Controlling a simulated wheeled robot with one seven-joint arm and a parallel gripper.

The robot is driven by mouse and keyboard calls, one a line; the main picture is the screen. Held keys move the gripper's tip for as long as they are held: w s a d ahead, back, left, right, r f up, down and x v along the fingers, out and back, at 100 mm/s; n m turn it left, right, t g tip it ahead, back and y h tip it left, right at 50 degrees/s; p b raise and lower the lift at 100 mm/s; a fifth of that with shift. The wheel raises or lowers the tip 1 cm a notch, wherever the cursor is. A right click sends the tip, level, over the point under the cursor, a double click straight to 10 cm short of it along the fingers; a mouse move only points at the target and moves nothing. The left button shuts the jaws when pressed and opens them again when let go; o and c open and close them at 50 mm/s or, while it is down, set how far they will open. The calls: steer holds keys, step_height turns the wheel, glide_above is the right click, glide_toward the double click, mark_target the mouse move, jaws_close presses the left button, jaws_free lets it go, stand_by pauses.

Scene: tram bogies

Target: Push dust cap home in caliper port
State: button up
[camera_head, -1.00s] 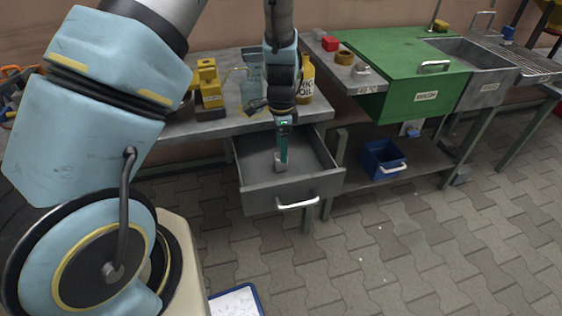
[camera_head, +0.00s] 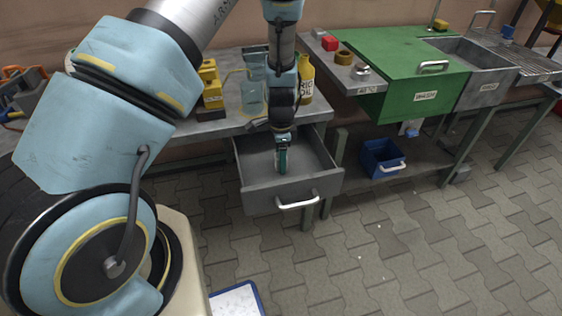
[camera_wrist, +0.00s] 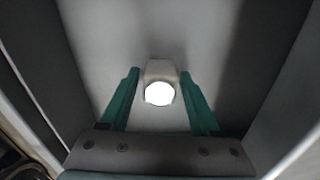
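My gripper (camera_head: 281,168) points down into the open grey drawer (camera_head: 258,202) under the workbench. In the wrist view its two green fingers (camera_wrist: 160,74) are apart. A small pale grey piece with a bright white round face (camera_wrist: 159,94) lies between them on the drawer floor, with a narrow gap to each finger. It may be the dust cap, but I cannot tell for sure. In the head view my gripper hides it. A yellow body (camera_head: 211,84) stands on the bench at the left; whether it is the caliper, and any port on it, I cannot make out.
The drawer walls rise close around my gripper. A yellow oil bottle (camera_head: 306,80) stands on the bench behind my arm. A green wash station (camera_head: 415,60) is at the right, with a blue bin (camera_head: 382,158) on the shelf below.

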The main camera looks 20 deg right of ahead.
jaws_close()
stand_by(0.4)
step_height(320, 180, up, 10)
steer(key=shift+b, duration=0.65)
